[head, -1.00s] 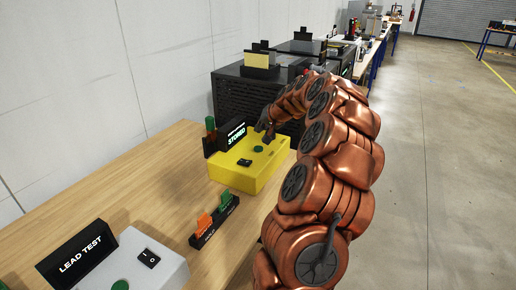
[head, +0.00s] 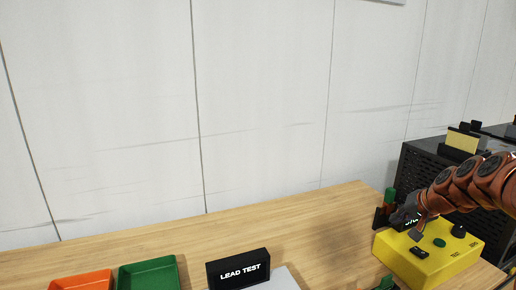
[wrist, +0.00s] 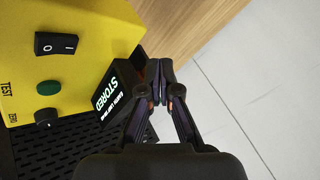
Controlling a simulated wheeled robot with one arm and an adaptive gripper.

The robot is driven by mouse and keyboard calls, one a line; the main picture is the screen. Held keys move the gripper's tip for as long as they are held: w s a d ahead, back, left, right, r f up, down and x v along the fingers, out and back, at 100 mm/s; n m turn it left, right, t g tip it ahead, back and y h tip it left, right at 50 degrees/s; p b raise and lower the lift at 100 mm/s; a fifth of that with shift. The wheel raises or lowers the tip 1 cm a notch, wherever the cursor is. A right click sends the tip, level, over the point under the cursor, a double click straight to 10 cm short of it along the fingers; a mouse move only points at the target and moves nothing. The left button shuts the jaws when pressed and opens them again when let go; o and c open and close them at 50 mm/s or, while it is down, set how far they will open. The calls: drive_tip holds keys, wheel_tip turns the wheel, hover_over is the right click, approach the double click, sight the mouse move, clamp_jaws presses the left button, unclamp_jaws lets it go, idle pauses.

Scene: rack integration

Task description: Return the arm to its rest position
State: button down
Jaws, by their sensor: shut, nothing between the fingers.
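My arm reaches in from the right edge of the head view. My gripper (wrist: 157,72) is shut and empty in the wrist view. It is over the yellow tester box (head: 415,262), close to the black display, which reads "STORED" (wrist: 106,92) in the wrist view. In the head view the arm's end partly covers that display. The yellow box also shows in the wrist view (wrist: 85,60), with a black rocker switch (wrist: 56,44), a green button (wrist: 48,88) and a dark knob (wrist: 48,117). I cannot tell whether the gripper touches anything.
A black perforated cabinet (head: 415,165) stands behind the yellow box. An orange tray (head: 80,283), a green tray (head: 148,275) and a "LEAD TEST" sign (head: 238,269) are along the front of the wooden bench (head: 290,219). A white wall (head: 270,90) rises behind the bench.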

drive_tip(key=s+a+f+n+g+y, duration=0.1)
drive_tip(key=s+a+n+g, duration=0.15)
drive_tip(key=s+a, duration=0.7)
drive_tip(key=s+a+f+n+g, duration=0.1)
drive_tip(key=s+a+n+g, duration=0.3)
drive_tip(key=a, duration=1)
drive_tip(key=s+a+f+g+h, duration=0.1)
drive_tip(key=s+f, duration=0.1)
drive_tip(key=s, duration=1)
drive_tip(key=s+a+f+g+h, duration=0.1)
drive_tip(key=s+a+f+g, duration=0.1)
drive_tip(key=s, duration=1.1)
drive_tip(key=shift+s+f+n+h, duration=0.25)
drive_tip(key=shift+f+n+h, duration=0.05)
drive_tip(key=shift+f+n, duration=0.1)
